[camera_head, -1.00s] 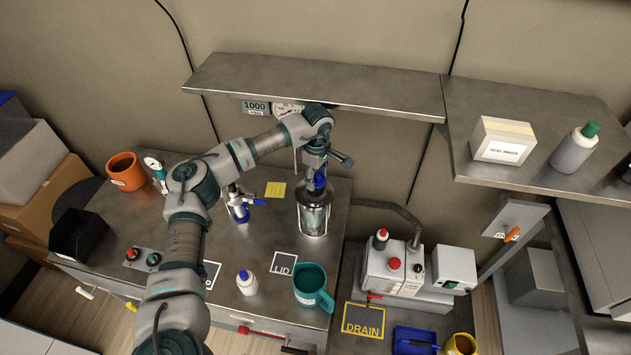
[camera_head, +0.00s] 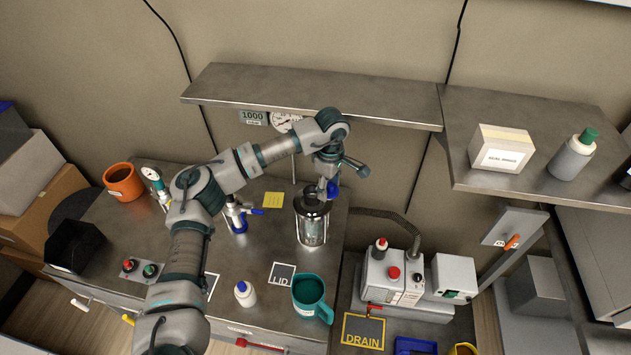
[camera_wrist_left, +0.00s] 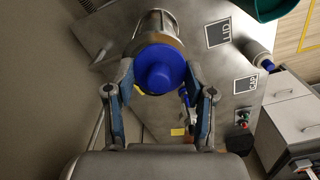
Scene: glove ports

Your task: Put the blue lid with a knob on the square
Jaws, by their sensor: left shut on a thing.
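My left gripper (camera_head: 328,187) is above the metal bench, shut on the blue lid (camera_head: 333,188). In the left wrist view the round blue lid (camera_wrist_left: 160,70), with its knob facing the camera, sits between the two fingers (camera_wrist_left: 158,85). A clear cylindrical vessel (camera_head: 312,229) with metal supports stands upright just below the gripper; the lid overlaps its top, and I cannot tell how large the gap is. The dark square marked LID (camera_head: 283,270) lies bare on the bench nearer the front; it also shows in the left wrist view (camera_wrist_left: 219,33). My right gripper is out of view.
A teal mug (camera_head: 308,295) stands right beside the LID square, and a white bottle (camera_head: 245,294) stands to its left. A blue-handled clamp fitting (camera_head: 237,219) and a yellow note (camera_head: 273,200) are left of the vessel. A shelf (camera_head: 310,95) hangs behind the arm.

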